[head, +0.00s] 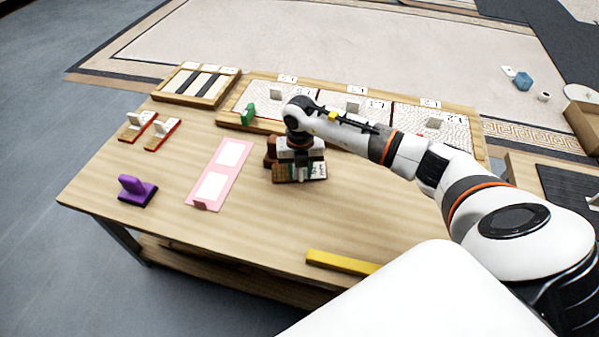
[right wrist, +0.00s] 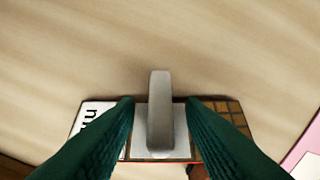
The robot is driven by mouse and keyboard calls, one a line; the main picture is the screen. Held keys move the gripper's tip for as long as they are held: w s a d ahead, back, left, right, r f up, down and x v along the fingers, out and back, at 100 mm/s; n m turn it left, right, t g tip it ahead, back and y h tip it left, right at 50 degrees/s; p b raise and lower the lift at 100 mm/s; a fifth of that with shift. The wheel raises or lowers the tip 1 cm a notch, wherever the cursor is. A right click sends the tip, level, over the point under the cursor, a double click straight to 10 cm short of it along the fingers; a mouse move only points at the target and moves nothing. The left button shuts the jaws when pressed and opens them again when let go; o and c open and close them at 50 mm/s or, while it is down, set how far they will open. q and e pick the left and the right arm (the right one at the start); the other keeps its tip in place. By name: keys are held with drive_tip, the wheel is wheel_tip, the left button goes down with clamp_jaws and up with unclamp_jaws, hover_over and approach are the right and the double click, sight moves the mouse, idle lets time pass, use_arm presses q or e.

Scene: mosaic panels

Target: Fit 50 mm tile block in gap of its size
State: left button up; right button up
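A tile block (head: 316,178) lies on the table under my right gripper (head: 300,165). Its front shows brown tile squares and a white label with dark writing. In the right wrist view the block has a brown tiled end (right wrist: 226,107), a white lettered end (right wrist: 95,113) and an upright grey tab (right wrist: 160,110) in its middle. The dark green fingers of my right gripper (right wrist: 160,103) stand on either side of the tab, apart from it. The panel board (head: 232,122) at the back holds three speckled panels with grey tabs. Gap sizes are too small to read. My left gripper is not in view.
Two red-edged white blocks (head: 163,132) stand at left, near a slatted wooden tray (head: 160,92). A green piece (head: 248,114) stands at the board's left. A pink card (head: 233,178), purple stamp-like piece (head: 137,192) and yellow bar (head: 340,262) lie nearer. Bare tabletop surrounds them.

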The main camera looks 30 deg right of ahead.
clamp_jaws()
